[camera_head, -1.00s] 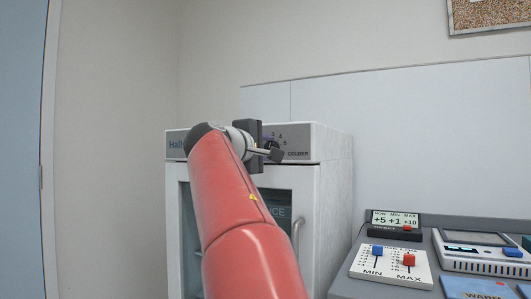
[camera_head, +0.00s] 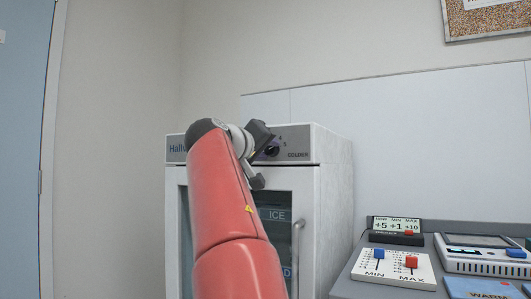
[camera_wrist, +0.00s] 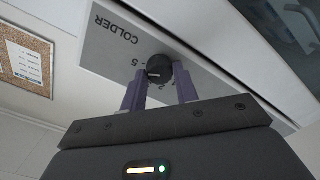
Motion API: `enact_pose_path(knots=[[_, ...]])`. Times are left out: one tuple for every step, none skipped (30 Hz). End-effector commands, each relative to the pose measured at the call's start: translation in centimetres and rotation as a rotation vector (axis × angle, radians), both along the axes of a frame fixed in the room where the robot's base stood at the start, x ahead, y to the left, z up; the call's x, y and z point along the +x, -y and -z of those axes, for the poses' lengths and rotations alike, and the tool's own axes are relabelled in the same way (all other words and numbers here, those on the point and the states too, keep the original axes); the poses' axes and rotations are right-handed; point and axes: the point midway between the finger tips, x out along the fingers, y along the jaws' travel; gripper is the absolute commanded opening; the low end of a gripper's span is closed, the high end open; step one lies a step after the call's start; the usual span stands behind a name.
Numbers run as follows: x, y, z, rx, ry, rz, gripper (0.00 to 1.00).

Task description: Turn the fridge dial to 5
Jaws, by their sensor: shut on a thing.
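The fridge dial (camera_wrist: 158,68) is a round black knob on the grey front panel (camera_wrist: 112,45) of the white fridge. In the wrist view my gripper (camera_wrist: 160,74) has one finger on each side of the knob and is shut on it. A pale mark shows on the knob, on the side facing the left finger. The printed 5 and the word COLDER are to the knob's left there, upside down. Other numbers are partly hidden by the fingers. In the head view the dial (camera_head: 271,150) is partly behind my gripper, with 4 and 5 at its upper right.
The fridge (camera_head: 333,200) has a glass door with a vertical handle (camera_head: 297,240) below the panel. To the right, a grey counter (camera_head: 350,284) holds a small display (camera_head: 397,226), a MIN/MAX slider box (camera_head: 393,268) and another device. A wall is close behind.

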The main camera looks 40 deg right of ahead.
Motion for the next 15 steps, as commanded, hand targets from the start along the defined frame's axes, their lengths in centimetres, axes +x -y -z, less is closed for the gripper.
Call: enact_pose_path(knots=[[0.05,0.01,0.18,0.009,0.016,0.001,0.07],[0.05,0.01,0.18,0.013,0.025,0.001,0.07],[0.05,0.01,0.18,0.018,0.038,0.001,0.07],[0.06,0.02,0.18,0.022,0.045,0.001,0.07],[0.05,0.02,0.18,0.024,0.052,0.001,0.07],[0.06,0.02,0.17,0.028,0.06,0.001,0.07],[0.06,0.02,0.17,0.03,0.065,0.001,0.07],[0.06,0.02,0.15,0.032,0.07,0.001,0.07],[0.06,0.02,0.15,0.034,0.075,0.001,0.07],[0.05,0.02,0.15,0.035,0.077,0.001,0.07],[0.05,0.02,0.15,0.036,0.079,0.001,0.07],[0.06,0.02,0.14,0.037,0.081,0.001,0.07],[0.05,0.02,0.13,0.037,0.082,0.001,0.07],[0.05,0.02,0.13,0.037,0.082,0.001,0.07],[0.05,0.02,0.13,0.037,0.083,0.001,0.07]])
